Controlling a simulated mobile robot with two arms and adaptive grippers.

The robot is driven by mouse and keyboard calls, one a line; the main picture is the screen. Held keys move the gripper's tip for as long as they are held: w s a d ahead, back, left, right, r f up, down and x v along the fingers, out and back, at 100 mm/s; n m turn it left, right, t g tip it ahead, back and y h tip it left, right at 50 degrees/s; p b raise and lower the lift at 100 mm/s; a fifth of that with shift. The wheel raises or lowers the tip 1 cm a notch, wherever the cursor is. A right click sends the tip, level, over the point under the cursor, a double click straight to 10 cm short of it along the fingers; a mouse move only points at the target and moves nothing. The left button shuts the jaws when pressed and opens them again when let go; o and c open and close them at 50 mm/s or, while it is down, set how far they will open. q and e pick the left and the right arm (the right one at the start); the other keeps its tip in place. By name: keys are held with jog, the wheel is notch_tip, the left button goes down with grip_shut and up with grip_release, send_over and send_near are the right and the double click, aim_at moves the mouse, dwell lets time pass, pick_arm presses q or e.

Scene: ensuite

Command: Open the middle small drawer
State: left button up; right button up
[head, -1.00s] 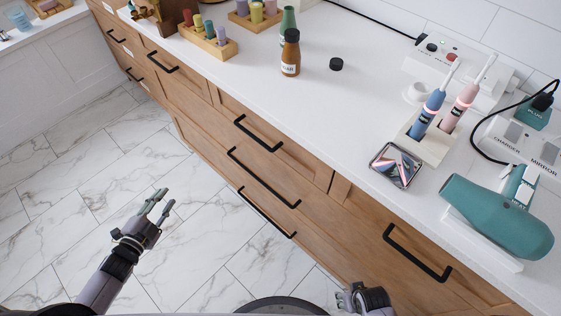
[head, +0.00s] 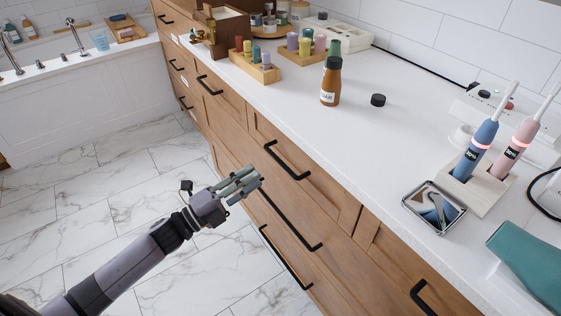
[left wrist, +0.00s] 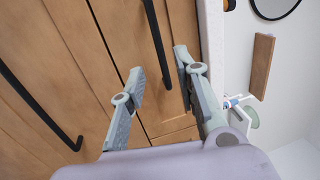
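The middle small drawer (head: 322,192) is in the top row of the wooden cabinet, under the white counter. It looks closed. Its black bar handle (head: 287,160) shows in the head view. My left gripper (head: 257,181) is open and empty, just left of that handle in the head view. In the left wrist view, a black handle (left wrist: 157,40) close to the counter edge appears between the open fingertips (left wrist: 160,62). How far it is from the fingers is hard to tell; I see no clear contact. My right gripper is not in view.
Longer drawer handles (head: 290,220) lie below. Another small drawer's handle (head: 209,85) is at the left, and one (head: 422,297) at the lower right. The counter (head: 330,130) holds a brown bottle (head: 331,82), a metal tray (head: 434,226) and toothbrushes. The marble floor (head: 110,200) is clear.

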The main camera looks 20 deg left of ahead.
aim_at(280, 159)
pick_arm(q)
jog(key=x, duration=0.9)
jog(key=shift+w+d, duration=0.1)
jog(key=shift+w, duration=0.05)
grip_shut()
dwell(0.5)
